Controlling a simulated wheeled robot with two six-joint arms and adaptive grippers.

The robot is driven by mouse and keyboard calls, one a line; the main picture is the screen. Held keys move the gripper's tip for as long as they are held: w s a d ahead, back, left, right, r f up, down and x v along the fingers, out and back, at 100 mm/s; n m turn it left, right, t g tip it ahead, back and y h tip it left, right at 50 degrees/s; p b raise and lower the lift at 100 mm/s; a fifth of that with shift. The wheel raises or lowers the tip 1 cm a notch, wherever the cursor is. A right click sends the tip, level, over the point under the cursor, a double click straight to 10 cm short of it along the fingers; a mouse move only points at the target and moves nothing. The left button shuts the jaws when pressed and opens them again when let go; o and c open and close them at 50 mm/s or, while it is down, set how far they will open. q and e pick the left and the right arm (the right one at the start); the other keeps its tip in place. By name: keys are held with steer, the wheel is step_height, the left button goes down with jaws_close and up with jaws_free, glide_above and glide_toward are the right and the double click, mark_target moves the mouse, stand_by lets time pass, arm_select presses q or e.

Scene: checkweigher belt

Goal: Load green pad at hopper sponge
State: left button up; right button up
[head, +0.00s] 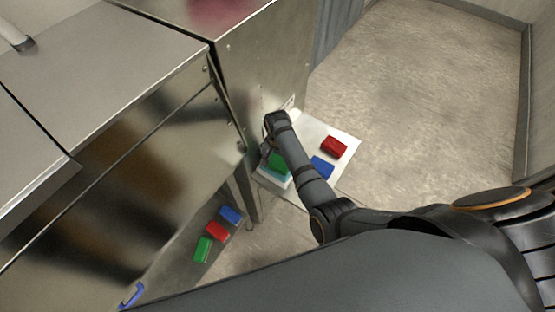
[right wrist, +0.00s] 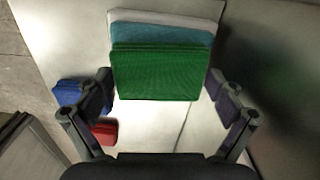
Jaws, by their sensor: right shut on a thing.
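My right gripper (head: 270,150) is low beside the steel cabinet, over a pale board. In the right wrist view the fingers of this gripper (right wrist: 160,92) stand on either side of a green pad (right wrist: 155,75) and are shut on it. The green pad also shows in the head view (head: 279,160), partly hidden by my arm. A teal layer (right wrist: 160,33) and a white layer (right wrist: 165,18) show just beyond the pad; I cannot tell whether they touch it. The teal piece also shows in the head view (head: 272,173). My left gripper is out of view.
A red block (head: 334,147) and a blue block (head: 321,168) lie on the pale board (head: 345,165) to the right. Steel cabinet walls (head: 265,75) stand close on the left. Blue, red and green blocks (head: 216,231) show lower left, perhaps reflections. Floor (head: 420,90) at right is clear.

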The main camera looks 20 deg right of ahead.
mark_target(277, 161)
steer(key=shift+f+b, duration=0.6)
steer(key=shift+f, duration=0.45)
stand_by(0.6)
steer(key=shift+s+f, duration=0.1)
stand_by(1.4)
step_height(277, 161, up, 2)
steer(key=shift+r+p, duration=0.2)
steer(key=shift+p, duration=0.5)
steer(key=shift+r, duration=2.4)
steer(key=shift+f, duration=2.6)
